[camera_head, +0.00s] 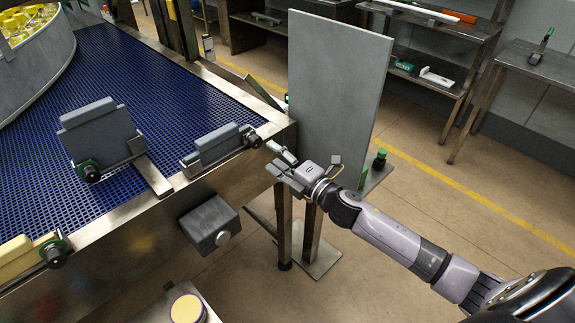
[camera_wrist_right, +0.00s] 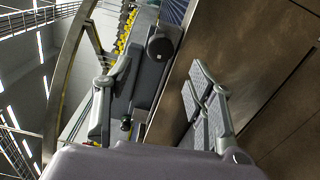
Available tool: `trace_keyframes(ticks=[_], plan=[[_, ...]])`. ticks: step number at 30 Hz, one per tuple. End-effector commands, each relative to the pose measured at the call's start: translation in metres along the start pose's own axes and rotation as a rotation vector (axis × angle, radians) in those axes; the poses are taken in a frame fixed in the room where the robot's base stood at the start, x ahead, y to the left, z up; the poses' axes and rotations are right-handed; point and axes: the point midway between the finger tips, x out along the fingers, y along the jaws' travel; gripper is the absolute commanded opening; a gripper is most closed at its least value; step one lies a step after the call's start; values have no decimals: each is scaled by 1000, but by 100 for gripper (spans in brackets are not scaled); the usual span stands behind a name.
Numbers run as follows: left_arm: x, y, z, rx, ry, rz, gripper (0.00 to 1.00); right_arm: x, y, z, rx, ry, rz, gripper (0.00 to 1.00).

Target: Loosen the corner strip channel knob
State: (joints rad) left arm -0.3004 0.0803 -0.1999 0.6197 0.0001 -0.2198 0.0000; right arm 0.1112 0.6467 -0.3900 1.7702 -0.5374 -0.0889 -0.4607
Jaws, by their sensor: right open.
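The corner strip channel (camera_head: 218,146) is a grey block strip on the metal rail near the conveyor's corner. Its black round knob (camera_head: 254,140) sticks out at its right end. My right gripper (camera_head: 274,158) is open and empty just right of and slightly below that knob, apart from it. In the right wrist view a dark round knob (camera_wrist_right: 163,45) and a grey strip (camera_wrist_right: 150,82) show between the spread fingers (camera_wrist_right: 160,75). My left gripper is not in view.
A tall grey panel (camera_head: 335,85) stands close behind my right gripper. A larger grey block with a green-ringed knob (camera_head: 91,172) and a yellow strip (camera_head: 18,260) sit farther left along the blue belt (camera_head: 170,85). A grey box (camera_head: 208,222) hangs below the rail.

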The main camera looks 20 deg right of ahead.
Motion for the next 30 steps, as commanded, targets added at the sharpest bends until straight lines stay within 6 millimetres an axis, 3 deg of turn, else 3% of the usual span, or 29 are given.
trace_keyframes(ticks=[3, 9, 27, 30], plan=[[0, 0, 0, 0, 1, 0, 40, -22, -1, -1, 0, 1, -2, 51], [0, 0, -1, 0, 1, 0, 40, -41, 0, 0, 1, 0, 0, 51], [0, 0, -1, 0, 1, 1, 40, -46, 0, 0, 0, 0, 0, 51], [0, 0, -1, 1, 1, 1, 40, -46, -12, 4, 25, -14, -19, 51]])
